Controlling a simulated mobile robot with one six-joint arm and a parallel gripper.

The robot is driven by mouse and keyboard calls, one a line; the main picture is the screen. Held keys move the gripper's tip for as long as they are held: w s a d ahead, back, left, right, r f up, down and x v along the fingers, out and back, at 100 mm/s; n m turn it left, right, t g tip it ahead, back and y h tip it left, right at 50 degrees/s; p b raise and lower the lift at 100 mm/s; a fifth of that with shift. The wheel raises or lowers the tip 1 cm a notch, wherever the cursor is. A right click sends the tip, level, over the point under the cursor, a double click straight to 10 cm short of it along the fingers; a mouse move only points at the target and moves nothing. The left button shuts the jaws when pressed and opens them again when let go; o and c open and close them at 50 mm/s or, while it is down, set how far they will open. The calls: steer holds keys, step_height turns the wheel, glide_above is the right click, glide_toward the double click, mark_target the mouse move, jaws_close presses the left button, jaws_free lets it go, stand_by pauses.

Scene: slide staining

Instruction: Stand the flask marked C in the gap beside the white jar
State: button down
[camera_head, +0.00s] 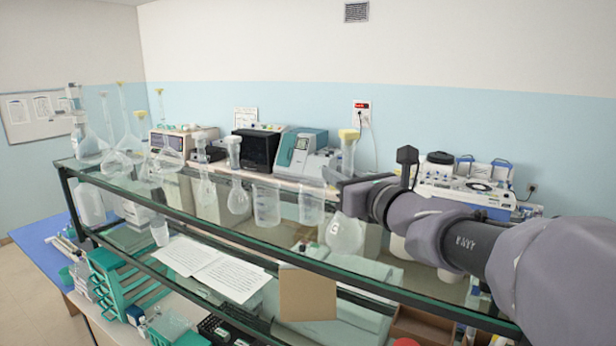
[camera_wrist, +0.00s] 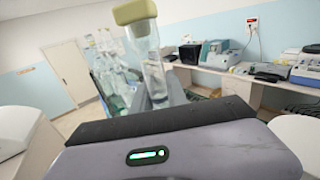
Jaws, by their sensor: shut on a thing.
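My gripper (camera_head: 340,181) is shut on the neck of a clear round flask (camera_head: 345,236) with a yellowish stopper. A faint letter, seemingly C, shows on its bulb. The flask is upright at the glass shelf's right half; I cannot tell whether its base touches the shelf. In the wrist view its neck (camera_wrist: 153,75) and stopper rise between the jaws, and the bulb is hidden. A white rounded thing (camera_head: 399,246), possibly the white jar, shows partly behind my arm, right of the flask. The gap beside it is largely hidden.
The glass shelf (camera_head: 130,185) holds clear beakers (camera_head: 267,206), a stoppered flask (camera_head: 238,197) and several tall flasks at left. Papers (camera_head: 212,266) and a teal rack (camera_head: 110,280) lie lower. Lab machines (camera_head: 303,150) stand behind.

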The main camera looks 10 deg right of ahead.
steer(key=shift+f, duration=0.2)
steer(key=c, duration=1.3)
jaws_free()
steer(key=shift+w+d, duration=0.1)
steer(key=shift+w, duration=0.15)
steer(key=shift+s, duration=0.1)
